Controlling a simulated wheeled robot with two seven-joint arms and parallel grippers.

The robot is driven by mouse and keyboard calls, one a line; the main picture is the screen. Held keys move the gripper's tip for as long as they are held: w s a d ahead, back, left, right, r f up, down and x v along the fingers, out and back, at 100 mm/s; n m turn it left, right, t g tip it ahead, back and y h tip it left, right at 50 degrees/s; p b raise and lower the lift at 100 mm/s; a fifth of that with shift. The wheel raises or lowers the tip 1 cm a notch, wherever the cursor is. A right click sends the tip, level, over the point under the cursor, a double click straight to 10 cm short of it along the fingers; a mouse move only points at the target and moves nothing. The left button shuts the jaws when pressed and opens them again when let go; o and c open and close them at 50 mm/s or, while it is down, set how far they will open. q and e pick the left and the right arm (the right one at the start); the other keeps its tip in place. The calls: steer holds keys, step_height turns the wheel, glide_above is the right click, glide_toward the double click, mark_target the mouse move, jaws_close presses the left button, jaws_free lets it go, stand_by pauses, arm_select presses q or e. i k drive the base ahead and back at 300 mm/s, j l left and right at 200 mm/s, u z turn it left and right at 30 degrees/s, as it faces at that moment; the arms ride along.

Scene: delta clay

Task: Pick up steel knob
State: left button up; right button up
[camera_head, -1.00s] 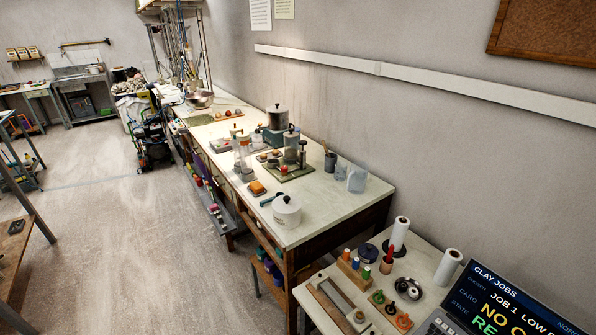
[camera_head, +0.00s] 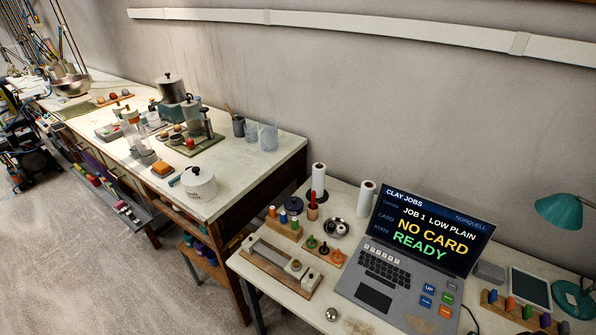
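A small round shiny steel knob (camera_head: 331,314) sits on the near white table (camera_head: 290,296), close to its front edge and in front of the laptop. A round metal dish (camera_head: 336,228) behind the laptop's left side holds small dark pieces, too small to make out. Neither of my grippers is in view.
A laptop (camera_head: 415,262) reading "NO CARD READY" stands right of a wooden fixture (camera_head: 280,266). Colored pegs, white rolls (camera_head: 365,198) and a teal lamp (camera_head: 560,211) crowd the table. A long workbench (camera_head: 235,200) with pots stands left; open floor lies in front.

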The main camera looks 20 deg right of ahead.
mark_target(332, 314)
steer(key=l+z, duration=0.15)
steer(key=z, duration=0.25)
steer(key=l+z, duration=0.1)
steer(key=z, duration=0.3)
